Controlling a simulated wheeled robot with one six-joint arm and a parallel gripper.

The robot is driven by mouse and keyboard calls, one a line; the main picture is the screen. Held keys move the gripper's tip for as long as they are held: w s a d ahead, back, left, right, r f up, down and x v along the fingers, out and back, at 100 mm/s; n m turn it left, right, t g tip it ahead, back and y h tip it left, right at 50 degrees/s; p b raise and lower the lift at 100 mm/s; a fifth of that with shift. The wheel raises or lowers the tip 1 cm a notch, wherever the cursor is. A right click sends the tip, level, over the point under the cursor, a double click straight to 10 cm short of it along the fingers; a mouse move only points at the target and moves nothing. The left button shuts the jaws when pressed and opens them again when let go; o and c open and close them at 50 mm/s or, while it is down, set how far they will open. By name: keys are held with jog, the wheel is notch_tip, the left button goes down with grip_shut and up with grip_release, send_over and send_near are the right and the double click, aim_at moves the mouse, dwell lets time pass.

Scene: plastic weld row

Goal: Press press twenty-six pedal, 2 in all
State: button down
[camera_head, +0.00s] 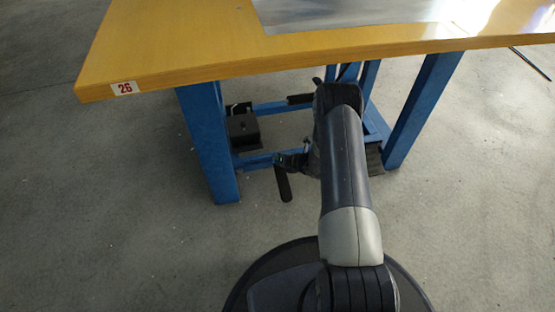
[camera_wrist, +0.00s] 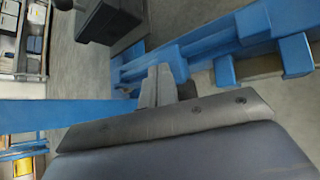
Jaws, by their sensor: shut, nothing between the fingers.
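The black box also shows there (camera_wrist: 110,20).
Blue table legs (camera_head: 210,140) and (camera_head: 424,105) stand either side of my arm. A short black rod (camera_head: 283,183) hangs near the front bar. A grey sheet (camera_head: 345,12) lies on the tabletop. Open concrete floor (camera_head: 110,220) surrounds the table. Shelves (camera_wrist: 30,40) show at the wrist view's left.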

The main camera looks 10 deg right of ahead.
jog(key=shift+f, duration=1.45)
dwell(0.8)
jog(key=shift+r, duration=0.15)
jog(key=shift+s+r+p, duration=0.25)
jog(key=shift+r+p, duration=0.25)
jog(key=shift+r, duration=0.1)
jog(key=shift+s+r+p, duration=0.25)
jog(key=shift+r+p, duration=0.2)
jog(key=shift+r, duration=0.15)
jog(key=shift+w+r, duration=0.1)
jog(key=shift+r, duration=0.15)
